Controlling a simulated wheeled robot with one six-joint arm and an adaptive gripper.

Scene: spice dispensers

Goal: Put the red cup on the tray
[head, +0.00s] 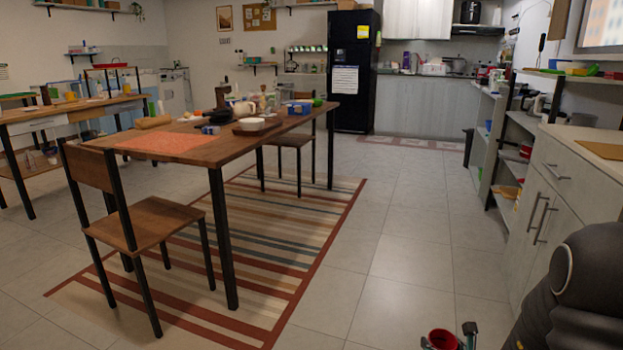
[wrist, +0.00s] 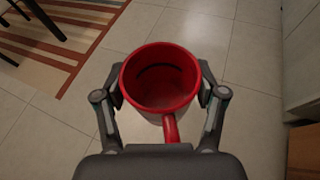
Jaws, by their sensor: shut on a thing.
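The red cup (wrist: 172,118) is held upright between the two fingers of my gripper (wrist: 160,92) in the wrist view. It looks empty, and its handle points back toward my wrist. The fingers are shut on its sides, above the tiled floor. In the head view the cup (head: 441,338) shows at the bottom edge, partly cut off, with a fingertip beside it. A brown tray-like board (head: 240,131) lies on the wooden table, near a white bowl; I cannot tell for sure that it is the tray.
The wooden table (head: 190,147) holds an orange mat (head: 150,142), a teapot and several small items. A chair (head: 150,225) stands at its near side, on a striped rug (head: 290,235). A counter with drawers (head: 560,195) lines the right. The tiled floor between is clear.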

